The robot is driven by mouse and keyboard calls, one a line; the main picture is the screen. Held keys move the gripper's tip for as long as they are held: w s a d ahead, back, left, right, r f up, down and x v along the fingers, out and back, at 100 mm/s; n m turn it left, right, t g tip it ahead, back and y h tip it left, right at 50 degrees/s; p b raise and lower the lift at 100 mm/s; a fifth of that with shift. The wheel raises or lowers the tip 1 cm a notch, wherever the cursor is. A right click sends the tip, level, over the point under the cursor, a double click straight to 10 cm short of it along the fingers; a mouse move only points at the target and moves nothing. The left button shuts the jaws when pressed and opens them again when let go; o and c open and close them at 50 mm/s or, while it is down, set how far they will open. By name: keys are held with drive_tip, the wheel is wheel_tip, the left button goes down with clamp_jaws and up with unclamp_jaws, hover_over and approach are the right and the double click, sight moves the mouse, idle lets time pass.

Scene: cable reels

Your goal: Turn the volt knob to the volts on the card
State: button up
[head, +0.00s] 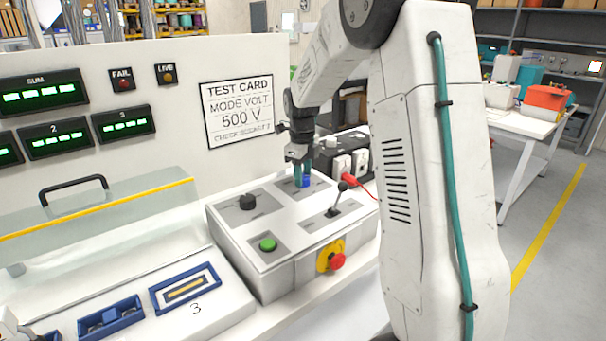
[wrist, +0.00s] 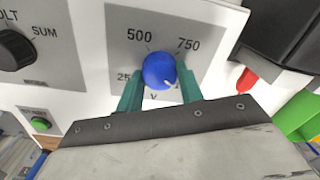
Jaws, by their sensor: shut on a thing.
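The blue volt knob (wrist: 158,69) sits on a grey dial plate (wrist: 196,38) marked 500 and 750 along the top. The lower-left label is partly covered and the lower-right one is mostly hidden by my fingers. A small pale mark shows on the knob's lower right, towards the lower-right label, away from 500. My gripper (wrist: 160,84) has its teal fingers shut on the knob from both sides; it also shows in the head view (head: 303,170) above the box. The test card (head: 239,110) on the white panel reads MODE VOLT, 500 V.
The control box (head: 290,262) also carries a black mode knob (head: 248,202), a green button (head: 267,244), a lever (head: 337,200) and a red stop button (head: 337,262). A red plug (wrist: 246,78) is close right of the dial. Displays are lit green.

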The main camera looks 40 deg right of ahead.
drive_tip(key=shift+w, duration=0.1)
idle(0.3)
drive_tip(key=o, duration=1)
drive_tip(key=shift+a, duration=0.1)
wheel_tip(320, 180, up, 8)
drive_tip(key=shift+a+f, duration=0.1)
drive_tip(key=shift+a, duration=0.05)
